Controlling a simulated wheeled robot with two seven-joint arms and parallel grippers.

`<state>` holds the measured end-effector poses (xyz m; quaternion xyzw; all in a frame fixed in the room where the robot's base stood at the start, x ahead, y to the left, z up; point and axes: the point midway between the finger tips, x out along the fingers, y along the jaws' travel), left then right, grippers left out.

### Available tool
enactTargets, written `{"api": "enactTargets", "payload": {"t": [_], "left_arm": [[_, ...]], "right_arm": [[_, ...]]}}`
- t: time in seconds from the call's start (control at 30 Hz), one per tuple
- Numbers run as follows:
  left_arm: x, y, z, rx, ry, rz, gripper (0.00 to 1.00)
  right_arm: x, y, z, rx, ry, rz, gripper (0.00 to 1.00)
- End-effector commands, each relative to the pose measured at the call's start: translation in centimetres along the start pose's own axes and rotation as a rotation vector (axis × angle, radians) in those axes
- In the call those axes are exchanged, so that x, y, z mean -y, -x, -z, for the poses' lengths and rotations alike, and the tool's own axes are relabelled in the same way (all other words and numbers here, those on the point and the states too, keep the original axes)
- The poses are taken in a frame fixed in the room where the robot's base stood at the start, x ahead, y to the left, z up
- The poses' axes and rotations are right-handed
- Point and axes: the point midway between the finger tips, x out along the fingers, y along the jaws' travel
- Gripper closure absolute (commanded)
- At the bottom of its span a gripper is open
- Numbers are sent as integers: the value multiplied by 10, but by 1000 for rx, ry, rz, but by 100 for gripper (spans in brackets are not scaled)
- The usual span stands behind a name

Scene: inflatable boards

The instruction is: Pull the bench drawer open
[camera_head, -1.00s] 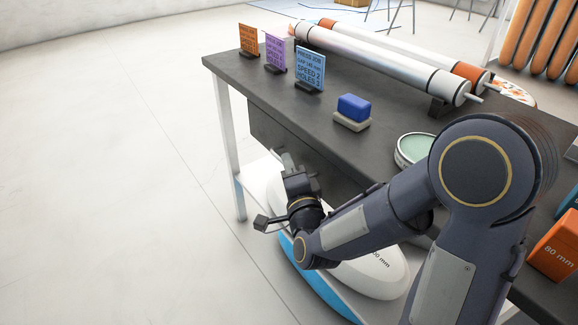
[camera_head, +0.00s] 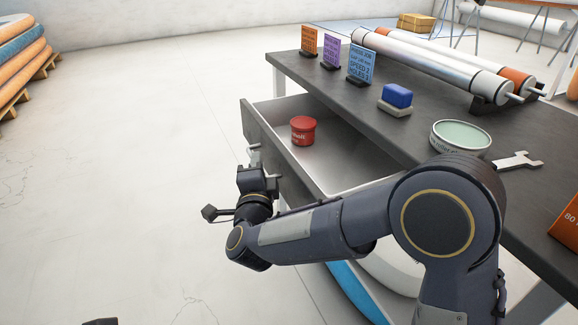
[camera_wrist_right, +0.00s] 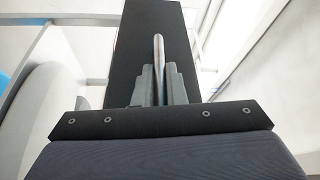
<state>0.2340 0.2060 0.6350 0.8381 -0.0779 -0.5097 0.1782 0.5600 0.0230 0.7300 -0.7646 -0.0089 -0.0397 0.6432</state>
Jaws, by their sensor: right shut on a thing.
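The bench drawer (camera_head: 264,128) stands well out from the dark bench (camera_head: 332,84), its grey inside showing. A red tin (camera_head: 303,131) stands upright in it near the far end. My right gripper (camera_head: 254,160) is at the drawer's front, shut on the bar handle, which shows at its upper end (camera_head: 253,147). In the right wrist view the two fingers (camera_wrist_right: 161,85) close on both sides of the pale handle bar (camera_wrist_right: 158,48), in front of the dark drawer front (camera_wrist_right: 133,40).
The floor left of the drawer is clear.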

Motion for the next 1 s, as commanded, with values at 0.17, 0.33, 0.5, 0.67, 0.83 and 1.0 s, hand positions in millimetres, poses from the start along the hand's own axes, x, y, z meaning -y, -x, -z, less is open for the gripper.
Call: {"api": "enactTargets", "payload": {"t": [0.17, 0.33, 0.5, 0.67, 0.83, 1.0], "left_arm": [[2, -4, -2, 0, 0, 0, 100], [3, -6, -3, 0, 0, 0, 100], [3, -7, -3, 0, 0, 0, 100], [3, -7, -3, 0, 0, 0, 100], [3, -7, -3, 0, 0, 0, 100], [3, -7, -3, 0, 0, 0, 100]], "right_arm": [[6, 14, -34, 4, -1, 1, 100], [10, 22, -53, 1, 0, 0, 100], [12, 26, -62, 1, 1, 0, 100], [13, 27, -65, 1, 1, 0, 100], [13, 26, -65, 1, 1, 0, 100], [13, 26, -64, 1, 1, 0, 81]]}}
